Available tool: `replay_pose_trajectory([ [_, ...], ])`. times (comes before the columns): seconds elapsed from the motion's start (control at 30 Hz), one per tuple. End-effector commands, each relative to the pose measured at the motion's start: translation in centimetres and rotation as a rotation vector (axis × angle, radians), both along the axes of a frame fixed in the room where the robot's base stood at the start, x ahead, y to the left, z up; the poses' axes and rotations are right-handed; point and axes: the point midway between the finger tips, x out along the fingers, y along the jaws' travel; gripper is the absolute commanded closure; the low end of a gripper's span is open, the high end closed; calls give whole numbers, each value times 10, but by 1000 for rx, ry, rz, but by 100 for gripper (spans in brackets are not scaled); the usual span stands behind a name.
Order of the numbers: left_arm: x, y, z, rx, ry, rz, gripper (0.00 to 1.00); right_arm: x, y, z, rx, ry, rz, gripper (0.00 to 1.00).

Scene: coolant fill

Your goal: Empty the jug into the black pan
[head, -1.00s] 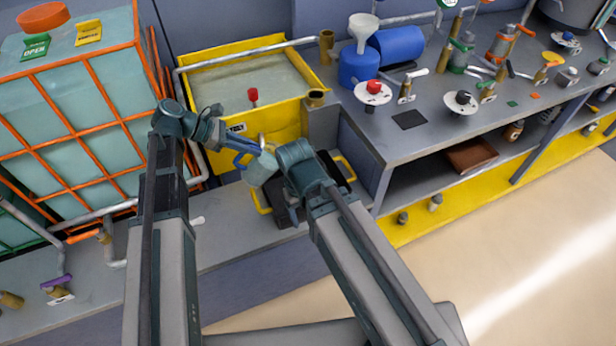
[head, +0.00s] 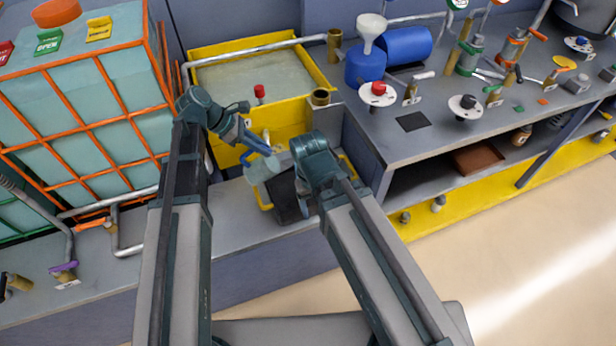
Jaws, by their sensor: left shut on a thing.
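The pale, see-through jug (head: 262,169) hangs above the left part of the black pan. My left gripper (head: 259,147) is shut on its blue handle, and the jug looks tilted. Whether liquid is flowing out cannot be told. The black pan (head: 287,204) sits on the low grey ledge below the yellow tank, with yellow handles at its sides. Its right part is hidden by my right wrist. My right gripper (head: 305,192) is over or beside the pan's right part; its fingers are largely hidden, so open or shut cannot be told.
An open yellow tank (head: 295,119) of pale liquid stands behind the jug, with a red-topped valve (head: 260,92) at its front. A caged tank (head: 80,120) stands left. The grey bench (head: 440,135) on the right carries valves and a blue can with a funnel (head: 370,35).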

Motion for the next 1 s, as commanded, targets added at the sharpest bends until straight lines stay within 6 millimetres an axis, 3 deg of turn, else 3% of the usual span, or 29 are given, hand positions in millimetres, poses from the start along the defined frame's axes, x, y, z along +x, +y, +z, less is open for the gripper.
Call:
replay_pose_trajectory([
  [1.0, -1, 4, -1, 98, 6, 6, 100, 0, 0, 12, 0, 0, 0, 26],
])
